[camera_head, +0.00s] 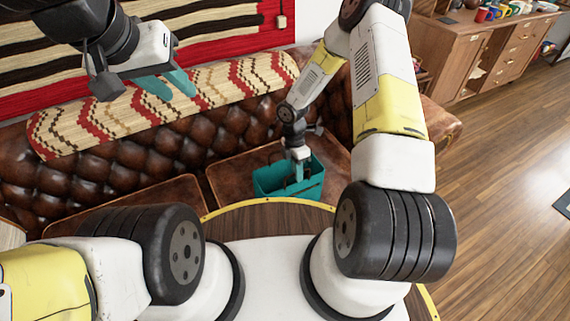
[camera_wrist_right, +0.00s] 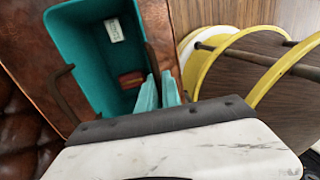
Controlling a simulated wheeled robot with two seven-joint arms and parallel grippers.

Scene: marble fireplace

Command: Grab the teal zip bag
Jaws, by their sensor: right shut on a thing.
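The teal zip bag (camera_head: 310,187) stands on the brown leather sofa's seat, by the curved wooden edge, its top open. In the right wrist view the bag (camera_wrist_right: 85,45) has dark handles, a pale label on an inner wall and a small reddish thing inside. My right gripper (camera_head: 299,172) reaches down to the bag. In the wrist view its teal fingers (camera_wrist_right: 159,90) are close together at the bag's near rim, shut on the side with the dark handle. The exact grip is partly hidden. My left gripper (camera_head: 168,84) is empty above the sofa back, its fingers apart.
The tufted leather sofa (camera_head: 150,150) has a patterned woven throw (camera_head: 120,112) along its back. A striped hanging (camera_head: 180,20) covers the wall behind. A wooden cabinet (camera_head: 480,55) with colourful cups stands at the back right. The wood floor (camera_head: 500,170) at right is largely clear.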

